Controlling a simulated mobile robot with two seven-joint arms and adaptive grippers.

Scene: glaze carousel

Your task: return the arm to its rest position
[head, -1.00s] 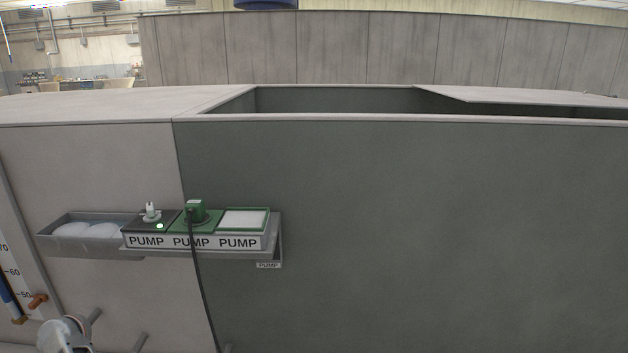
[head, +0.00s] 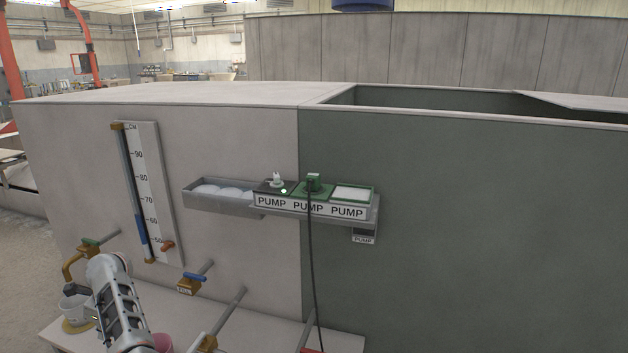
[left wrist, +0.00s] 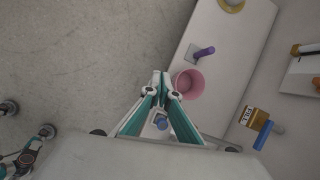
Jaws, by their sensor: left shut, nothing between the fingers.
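My left arm (head: 118,305) comes up at the lower left of the head view, in front of the pale wall and the low white ledge. Its gripper cannot be made out in that view. In the left wrist view my left gripper (left wrist: 161,76) is shut and empty, its fingertips together. It points past the left side of a pink pot (left wrist: 190,84), over the ledge's edge and the floor. I cannot tell how far above them it is. In the head view the pot (head: 162,342) is partly hidden by my arm. My right gripper is out of view.
A FILL valve (head: 188,284) with a blue handle, a green-handled valve (head: 92,244) and a level gauge (head: 140,190) are on the wall. A pump shelf (head: 310,210) juts out, with a black cable hanging down. A white bucket (head: 74,310) stands left of my arm.

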